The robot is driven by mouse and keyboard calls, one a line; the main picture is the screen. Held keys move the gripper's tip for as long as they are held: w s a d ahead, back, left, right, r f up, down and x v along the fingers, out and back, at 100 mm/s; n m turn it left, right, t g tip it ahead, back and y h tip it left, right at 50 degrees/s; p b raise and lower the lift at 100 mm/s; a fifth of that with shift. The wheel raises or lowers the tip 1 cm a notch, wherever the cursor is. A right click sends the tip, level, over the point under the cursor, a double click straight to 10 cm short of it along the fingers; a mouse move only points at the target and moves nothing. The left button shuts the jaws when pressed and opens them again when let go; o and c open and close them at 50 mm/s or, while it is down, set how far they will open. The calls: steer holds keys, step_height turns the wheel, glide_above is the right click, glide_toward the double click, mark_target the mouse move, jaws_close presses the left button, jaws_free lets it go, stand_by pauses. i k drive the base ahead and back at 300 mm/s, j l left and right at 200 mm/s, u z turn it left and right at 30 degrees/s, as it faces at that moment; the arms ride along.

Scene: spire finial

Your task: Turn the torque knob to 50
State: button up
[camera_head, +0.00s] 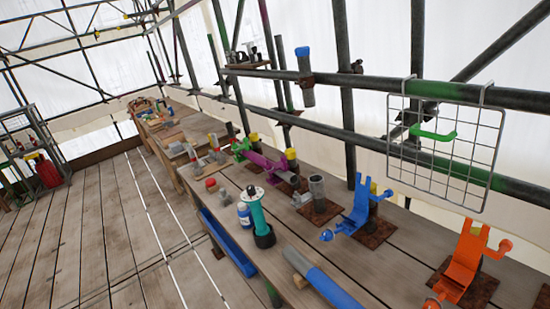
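No knob with a readable scale or number can be made out, so I cannot tell which thing is the torque knob. A teal upright tool (258,215) with a pale top and a wide black foot stands near the front edge of the wooden bench (375,268). A blue stand (357,210) with a ball-ended handle is right of it. An orange stand (463,265) of similar shape is at the lower right. My gripper is not in view.
A blue and grey cylinder (335,288) lies at the bench's front. Pipe rails and a wire grid (470,190) with a green handle (433,133) rise behind the bench. A red extinguisher-like object (48,172) stands far left. Plank floor (110,230) at left is clear.

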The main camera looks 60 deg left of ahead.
mark_target(251, 190)
steer(key=i+u, duration=0.55)
steer(key=u, duration=0.25)
steer(key=i+l+u, duration=0.2)
steer(key=u, duration=0.2)
steer(key=i+u, duration=0.1)
steer(key=u, duration=0.7)
